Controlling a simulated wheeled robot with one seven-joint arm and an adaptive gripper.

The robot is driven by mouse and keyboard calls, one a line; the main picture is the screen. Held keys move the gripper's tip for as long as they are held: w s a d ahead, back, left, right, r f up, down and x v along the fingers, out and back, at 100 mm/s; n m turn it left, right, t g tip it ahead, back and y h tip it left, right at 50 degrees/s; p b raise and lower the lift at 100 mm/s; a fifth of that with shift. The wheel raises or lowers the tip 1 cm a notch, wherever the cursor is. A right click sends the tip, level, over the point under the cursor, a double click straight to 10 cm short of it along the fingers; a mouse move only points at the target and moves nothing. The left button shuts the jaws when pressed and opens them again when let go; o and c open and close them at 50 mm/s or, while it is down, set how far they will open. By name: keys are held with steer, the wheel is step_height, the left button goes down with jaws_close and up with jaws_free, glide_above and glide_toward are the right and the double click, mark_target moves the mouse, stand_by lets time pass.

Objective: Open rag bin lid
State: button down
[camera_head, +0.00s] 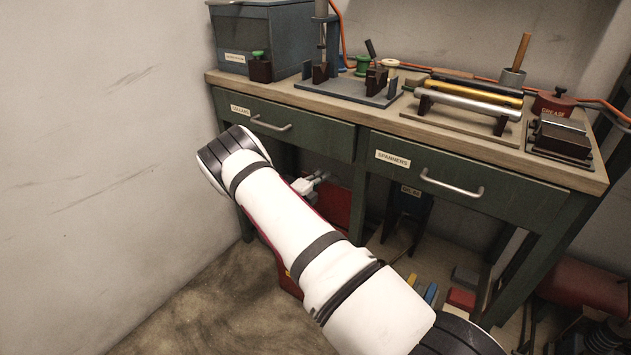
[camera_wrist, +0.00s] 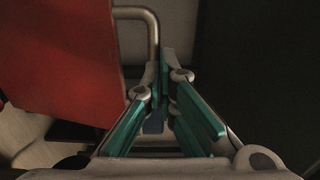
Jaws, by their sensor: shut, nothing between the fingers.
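A red bin (camera_head: 288,282) stands on the floor under the bench, mostly hidden behind my arm. A flat red panel (camera_head: 338,207) shows beyond my arm; it may be the bin's lid, but I cannot tell how far it is raised. In the wrist view a red panel (camera_wrist: 60,60) fills the left side, with a bent grey bar (camera_wrist: 140,13) beside its right edge. My gripper (camera_wrist: 161,75) is shut and empty, its tips close to the bar's lower end; I cannot tell if they touch. In the head view my gripper (camera_head: 313,184) is partly hidden behind my arm.
The green workbench (camera_head: 480,190) has two shut drawers, with handles (camera_head: 452,184) sticking out on the front above the bin area. Bench legs and floor items, including a red block (camera_head: 461,299), are to the right. A bare wall (camera_head: 95,150) is on the left.

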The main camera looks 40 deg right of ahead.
steer(key=shift+y, duration=0.3)
steer(key=shift+w+d+r, duration=0.2)
steer(key=shift+w+d, duration=0.05)
steer(key=shift+d, duration=0.45)
steer(key=shift+w+d+r, duration=0.15)
steer(key=shift+w+d, duration=0.15)
steer(key=shift+d, duration=0.45)
steer(key=shift+w+d+r, duration=0.2)
steer(key=shift+w+d, duration=0.05)
steer(key=shift+d, duration=0.45)
steer(key=r+p+v, duration=0.1)
steer(key=p+v, duration=0.3)
steer(key=v, duration=1)
steer(key=shift+r+p, duration=0.2)
steer(key=shift+p, duration=0.15)
steer(key=shift+a, duration=0.1)
